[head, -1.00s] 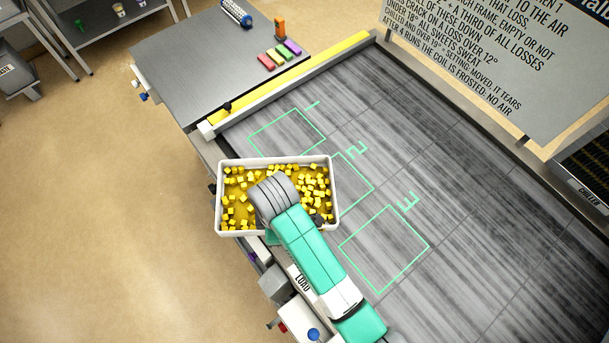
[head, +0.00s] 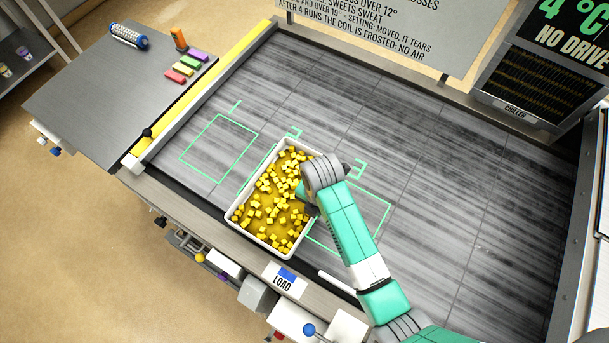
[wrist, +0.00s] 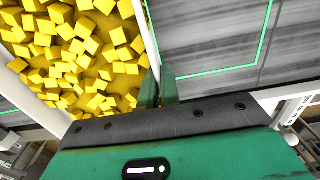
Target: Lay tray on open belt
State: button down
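The white tray (head: 257,246), filled with yellow cubes, is over the front part of the dark grey belt (head: 440,185). It covers most of the green outline marked 2, and its near end reaches the belt's front edge. I cannot tell whether it touches the belt or hangs just above it. My gripper (head: 306,198) is at the tray's right long side. In the wrist view, its green fingers (wrist: 159,87) stand close together on either side of the tray's white rim (wrist: 150,40), shut on it.
Outline 1 (head: 219,150) is bare on the left. Outline 3 (head: 365,215) is partly under my arm. A yellow bar (head: 205,88) runs along the belt's left end. A side table (head: 110,95) holds coloured blocks. The chiller (head: 525,80) stands at the back right; the right belt is clear.

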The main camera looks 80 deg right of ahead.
aim_at(288, 174)
jog(key=w+d, duration=0.6)
jog(key=d, duration=0.1)
jog(key=w+d+f, duration=0.1)
jog(key=w+d, duration=0.2)
jog(key=shift+w+d, duration=0.25)
jog(key=shift+d, duration=0.05)
jog(key=shift+f, duration=1.75)
jog(key=shift+f+b, duration=0.15)
jog(key=shift+b, duration=0.15)
jog(key=c, duration=2)
grip_release()
jog(key=shift+f, duration=0.1)
jog(key=o, duration=0.4)
notch_tip(288, 174, up, 12)
jog(key=shift+r+p, duration=0.2)
jog(key=shift+p, duration=0.25)
jog(key=shift+w, duration=0.1)
